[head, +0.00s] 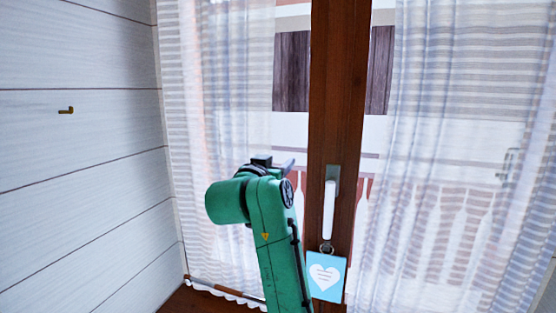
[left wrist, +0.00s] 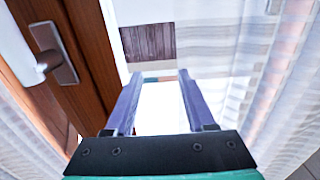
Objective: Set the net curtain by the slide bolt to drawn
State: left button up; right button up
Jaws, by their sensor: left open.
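Two sheer, striped white net curtains hang at the window. The left net curtain (head: 232,90) reaches from the wall corner to short of the brown middle post, leaving a bare strip of glass. The right net curtain (head: 455,110) covers most of the right pane. A faint grey fitting (head: 510,165) shows there; I cannot tell if it is the slide bolt. My left gripper (head: 287,164) is before the left curtain's inner edge, largely hidden by its green wrist. In the left wrist view its jaws (left wrist: 157,75) are open and empty, with curtain (left wrist: 240,65) to their right. My right gripper is not visible.
A white window handle (head: 329,208) sits on the brown post (head: 337,80), right of my left wrist. A blue heart tag (head: 326,277) hangs below it. A small brass hook (head: 66,110) is on the white plank wall (head: 80,160). A rod (head: 225,289) lies low at left.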

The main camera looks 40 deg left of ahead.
pick_arm(q)
grip_shut()
dwell(1.4)
